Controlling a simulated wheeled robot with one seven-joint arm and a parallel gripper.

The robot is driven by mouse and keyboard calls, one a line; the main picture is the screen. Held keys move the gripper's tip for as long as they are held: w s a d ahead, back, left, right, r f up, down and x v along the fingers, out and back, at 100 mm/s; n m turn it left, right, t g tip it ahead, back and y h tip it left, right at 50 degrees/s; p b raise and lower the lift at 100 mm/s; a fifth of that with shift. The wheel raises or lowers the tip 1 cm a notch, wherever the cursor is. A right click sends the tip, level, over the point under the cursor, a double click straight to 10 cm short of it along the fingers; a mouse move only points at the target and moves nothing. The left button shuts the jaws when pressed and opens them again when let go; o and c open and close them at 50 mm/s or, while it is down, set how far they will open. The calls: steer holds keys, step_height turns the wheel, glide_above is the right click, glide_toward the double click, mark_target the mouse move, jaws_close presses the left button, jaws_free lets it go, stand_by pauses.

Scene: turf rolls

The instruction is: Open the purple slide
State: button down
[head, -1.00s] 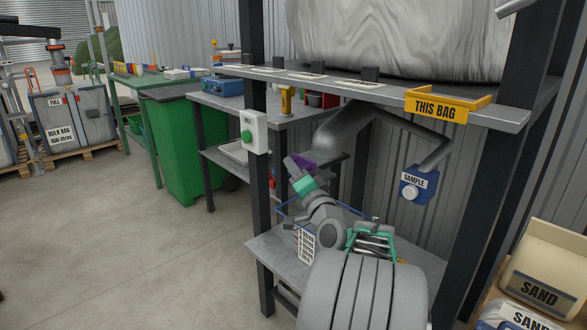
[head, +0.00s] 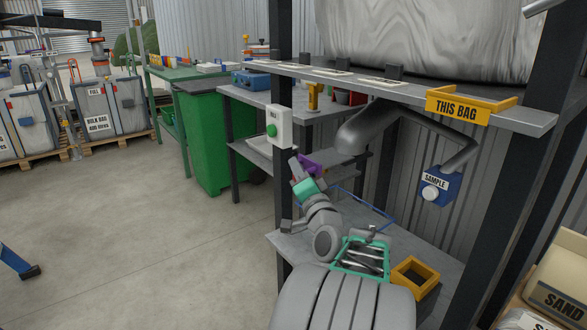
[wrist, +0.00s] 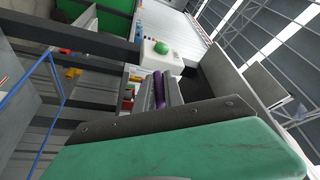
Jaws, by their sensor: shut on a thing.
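The purple slide (head: 308,165) shows only as a small piece beside my gripper (head: 295,166), left of and below the grey spout (head: 365,130). In the wrist view the purple slide (wrist: 159,90) is a narrow upright bar between the fingers of my gripper (wrist: 164,88). My gripper is shut on it. The teal housing of my gripper fills the lower part of that view. My fingers and wrist hide most of the slide, and I cannot see how far it stands open.
A post carries a white box with a green button (head: 278,127), close to my gripper. A blue SAMPLE box (head: 438,186) hangs at the right. A yellow square frame (head: 415,278) sits on the lower shelf (head: 440,248). Open floor (head: 150,250) lies to the left.

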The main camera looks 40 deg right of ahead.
steer(key=c, duration=1.7)
jaws_free()
steer(key=shift+s, duration=0.1)
steer(key=v, duration=0.7)
steer(key=shift+s+a+f, duration=0.1)
steer(key=shift+s+a, duration=0.05)
steer(key=shift+s, duration=0.1)
